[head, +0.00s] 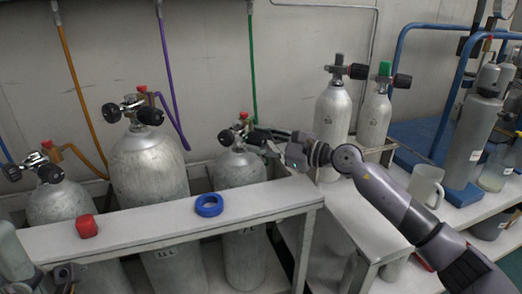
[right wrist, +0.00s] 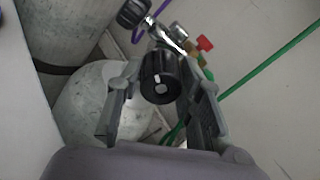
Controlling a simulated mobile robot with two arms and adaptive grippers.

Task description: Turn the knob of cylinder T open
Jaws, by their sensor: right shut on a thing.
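My right gripper (head: 270,146) reaches in from the right to the valve of the grey cylinder (head: 240,172) below the green hose. In the right wrist view its fingers (right wrist: 164,98) stand on either side of a round black knob (right wrist: 159,77) with a white mark on its face, and are shut on it. The cylinder's shoulder (right wrist: 88,112) shows below and left of the knob. I cannot read a letter T on any cylinder. At the lower left of the head view, grey and dark parts of my left arm show; its fingertips are not clear.
Other cylinders stand left in the rack, one large (head: 150,165) and one small (head: 62,203). A blue ring (head: 209,205) and a red cap (head: 87,226) lie on the white rack ledge (head: 150,228). Two cylinders (head: 333,118) stand behind my right arm. A clear jug (head: 425,184) is at right.

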